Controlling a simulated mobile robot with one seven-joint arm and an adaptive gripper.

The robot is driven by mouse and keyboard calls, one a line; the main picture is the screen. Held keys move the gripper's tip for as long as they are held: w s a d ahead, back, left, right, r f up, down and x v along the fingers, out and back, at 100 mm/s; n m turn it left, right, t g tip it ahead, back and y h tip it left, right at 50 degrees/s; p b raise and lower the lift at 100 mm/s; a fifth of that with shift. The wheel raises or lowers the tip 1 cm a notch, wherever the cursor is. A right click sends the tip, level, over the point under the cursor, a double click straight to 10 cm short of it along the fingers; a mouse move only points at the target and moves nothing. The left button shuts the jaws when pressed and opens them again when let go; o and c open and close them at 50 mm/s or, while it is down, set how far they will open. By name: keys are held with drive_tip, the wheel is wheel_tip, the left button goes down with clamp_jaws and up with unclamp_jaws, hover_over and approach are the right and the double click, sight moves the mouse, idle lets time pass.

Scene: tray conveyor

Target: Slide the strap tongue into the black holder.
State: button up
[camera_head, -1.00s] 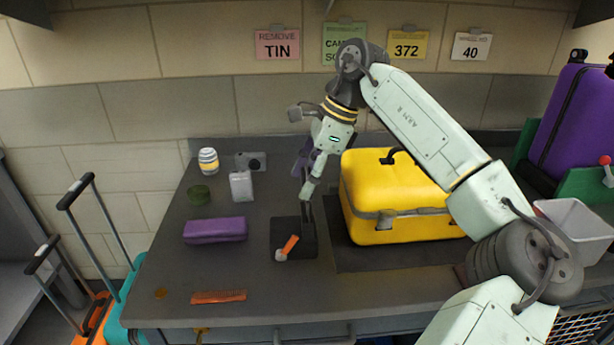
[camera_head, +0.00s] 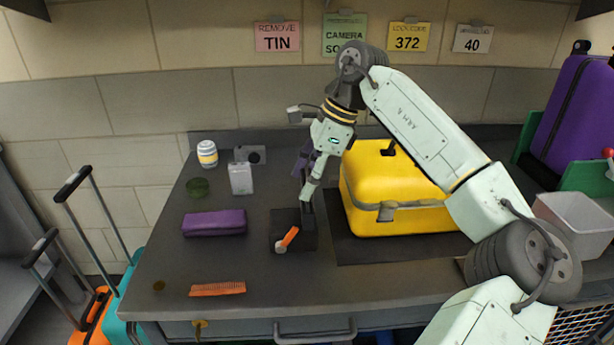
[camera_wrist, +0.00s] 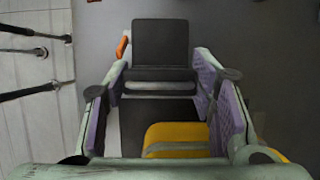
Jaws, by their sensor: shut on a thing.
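The black holder (camera_head: 284,222) is a flat dark square on the table, left of the yellow suitcase. It shows as a dark square in the wrist view (camera_wrist: 160,42). My gripper (camera_head: 307,200) points down over its right side. Between its purple-padded fingers (camera_wrist: 160,95) is a dark piece with a light grey band, which I take for the strap tongue (camera_wrist: 160,87). The tongue lies against the holder's edge in the wrist view; I cannot tell whether it is inside. In the head view it is mostly hidden by the fingers.
An orange piece (camera_head: 288,237) with a whitish end lies at the holder's near edge. The yellow suitcase (camera_head: 395,185) stands close on the right. A purple case (camera_head: 214,222) and an orange comb (camera_head: 217,289) lie to the left. The table front is mostly clear.

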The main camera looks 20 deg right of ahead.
drive_tip(key=shift+f+b, duration=0.85)
drive_tip(key=shift+f, duration=0.45)
drive_tip(key=o, duration=1.3)
drive_tip(key=shift+c, duration=0.2)
drive_tip(key=shift+r, duration=0.1)
drive_tip(key=v, duration=1.2)
drive_tip(key=shift+s, duration=0.1)
